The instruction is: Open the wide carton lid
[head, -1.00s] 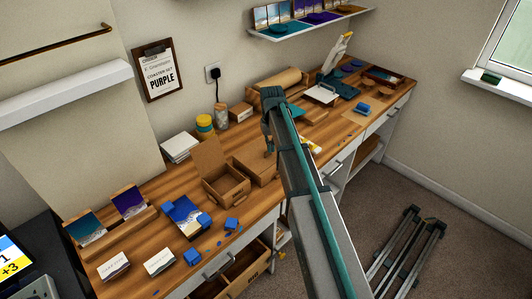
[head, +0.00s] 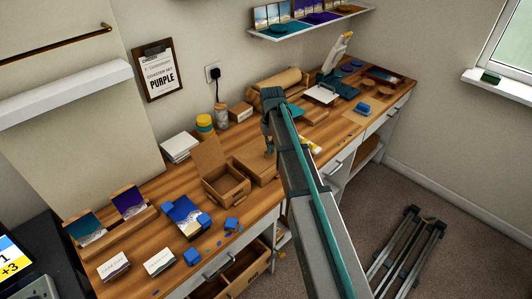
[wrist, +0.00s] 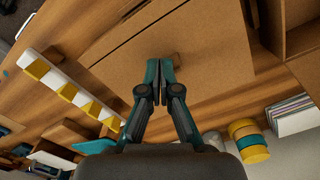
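The wide carton (head: 254,166) is brown cardboard and stands on the wooden bench, partly hidden behind my arm in the head view. Its lid lies flat and closed. In the wrist view the lid (wrist: 205,42) fills the upper middle, with a seam across it and a small tab (wrist: 174,58) at its edge. My gripper (wrist: 160,70) has its two fingers together, tips close by the tab. I cannot tell whether they touch it. In the head view my gripper (head: 269,148) is at the carton's back part, mostly hidden by my arm.
A smaller carton (head: 225,190) with its lid raised stands directly left of the wide one. Yellow-lidded jars (head: 204,122) and a white stack (head: 180,147) stand behind. A white rack with yellow parts (wrist: 70,82) lies left in the wrist view. An open drawer (head: 246,272) juts out below.

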